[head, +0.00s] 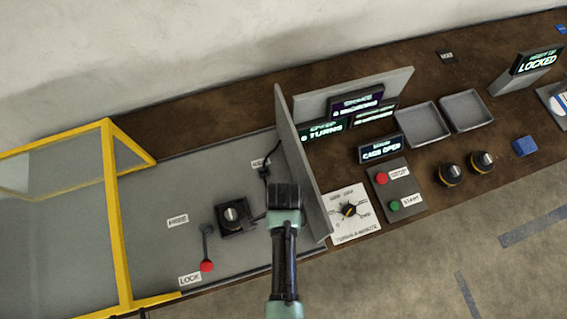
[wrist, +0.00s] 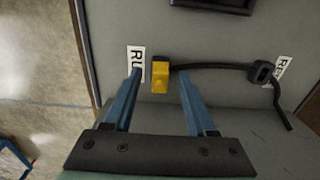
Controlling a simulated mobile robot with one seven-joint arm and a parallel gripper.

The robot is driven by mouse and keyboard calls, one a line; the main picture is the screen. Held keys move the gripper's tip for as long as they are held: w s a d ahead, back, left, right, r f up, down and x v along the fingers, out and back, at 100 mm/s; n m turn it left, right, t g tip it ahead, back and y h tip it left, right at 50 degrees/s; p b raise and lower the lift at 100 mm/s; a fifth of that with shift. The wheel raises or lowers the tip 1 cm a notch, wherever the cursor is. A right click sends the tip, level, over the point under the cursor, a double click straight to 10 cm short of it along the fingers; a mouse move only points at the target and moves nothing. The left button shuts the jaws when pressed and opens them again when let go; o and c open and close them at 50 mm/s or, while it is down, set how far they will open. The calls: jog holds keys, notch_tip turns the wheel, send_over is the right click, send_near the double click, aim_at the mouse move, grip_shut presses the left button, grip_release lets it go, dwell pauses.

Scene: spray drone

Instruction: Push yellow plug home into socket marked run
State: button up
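The yellow plug (wrist: 160,76) shows in the wrist view against the grey panel, with a black cable running right from it. A white label (wrist: 135,62) reading "RU", partly covered by a finger, is just left of the plug. The run socket's opening cannot be made out, so I cannot tell how deep the plug sits. My gripper (wrist: 160,74) is open, its blue fingers on either side of the plug with visible gaps. In the head view my gripper (head: 285,195) hangs over the bench beside the grey upright panel and hides the plug.
The cable passes a black holder (wrist: 262,72) by a second label (wrist: 283,68). In the head view, a grey upright panel (head: 300,165) stands right of my gripper. A black box with a knob (head: 233,215), a red-tipped lever (head: 207,264) and a yellow-framed guard (head: 122,225) are left.

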notch_tip(320, 180, up, 13)
jog(key=b, duration=0.1)
dwell(0.6)
dwell(0.7)
